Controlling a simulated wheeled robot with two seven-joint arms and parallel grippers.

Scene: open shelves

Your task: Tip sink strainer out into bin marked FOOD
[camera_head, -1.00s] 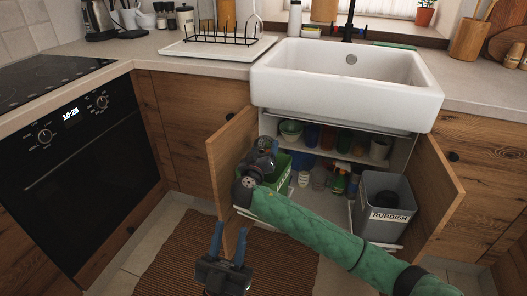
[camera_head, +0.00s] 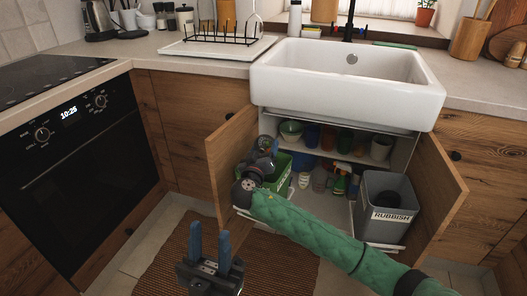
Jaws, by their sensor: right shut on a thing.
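A green bin (camera_head: 283,172) stands inside the open cupboard under the sink, at its left side. My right arm hides much of it, and I cannot read a FOOD label on it. My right gripper (camera_head: 264,146) is over this bin, pointing away from me. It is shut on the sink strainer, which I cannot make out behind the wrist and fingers. My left gripper (camera_head: 209,243) is open and empty, low in front of the cupboard over the brown mat, apart from everything.
A grey bin (camera_head: 390,216) marked RUBBISH stands at the cupboard's right side. The open left door (camera_head: 230,160) is close beside my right gripper; the right door (camera_head: 440,195) is open too. Bottles and bowls fill the cupboard's back. The white sink (camera_head: 345,85) overhangs it.

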